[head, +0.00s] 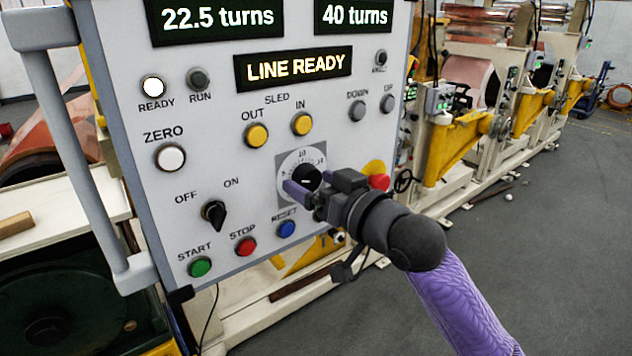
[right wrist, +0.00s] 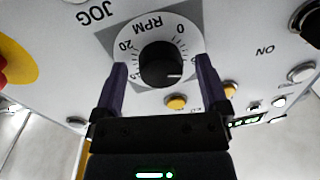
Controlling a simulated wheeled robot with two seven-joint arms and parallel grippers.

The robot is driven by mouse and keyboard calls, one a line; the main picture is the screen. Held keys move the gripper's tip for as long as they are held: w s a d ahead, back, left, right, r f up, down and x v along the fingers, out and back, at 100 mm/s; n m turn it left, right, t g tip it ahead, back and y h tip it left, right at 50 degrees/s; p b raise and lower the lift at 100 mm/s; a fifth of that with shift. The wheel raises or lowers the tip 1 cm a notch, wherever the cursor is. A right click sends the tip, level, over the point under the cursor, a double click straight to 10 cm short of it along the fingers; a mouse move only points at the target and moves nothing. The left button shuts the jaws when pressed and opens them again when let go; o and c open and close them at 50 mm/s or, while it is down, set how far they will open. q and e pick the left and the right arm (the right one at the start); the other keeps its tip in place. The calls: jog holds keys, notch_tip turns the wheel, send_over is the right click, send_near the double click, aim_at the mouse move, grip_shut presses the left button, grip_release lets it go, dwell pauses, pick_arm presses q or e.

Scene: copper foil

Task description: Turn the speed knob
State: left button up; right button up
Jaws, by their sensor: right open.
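The speed knob is a round black knob (right wrist: 160,65) with a white pointer line, on a white RPM dial in a grey square. In the head view the knob (head: 306,178) sits at the middle right of the control panel (head: 222,110), partly hidden by my gripper. My right gripper (right wrist: 166,82) is open, with one purple finger on each side of the knob in the right wrist view. Both fingers look apart from the knob; whether they reach its depth is hard to tell. In the head view my right gripper (head: 300,190) is at the dial. My left gripper is not seen.
A red stop button (head: 379,182) on yellow is just right of the gripper. A blue RESET button (head: 287,229), a red STOP button (head: 246,246) and a black OFF/ON switch (head: 214,213) are below left. A grey handle (head: 85,150) runs along the panel's left edge.

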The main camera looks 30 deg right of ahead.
grip_shut()
dwell(0.4)
jog(key=n+p, duration=0.1)
jog(key=n, duration=0.2)
jog(key=shift+r+p, duration=0.1)
jog(key=shift+p, duration=0.3)
jog(key=n+p, duration=0.2)
jog(key=n, duration=0.1)
jog(key=shift+n+g, duration=0.3)
jog(key=n+p, duration=0.2)
jog(key=n, duration=0.1)
jog(key=shift+d+r+n+h, duration=0.1)
jog(key=shift+n+h, duration=0.2)
jog(key=shift+n, duration=0.1)
jog(key=shift+n+p, duration=0.55)
jog(key=shift+n, duration=0.45)
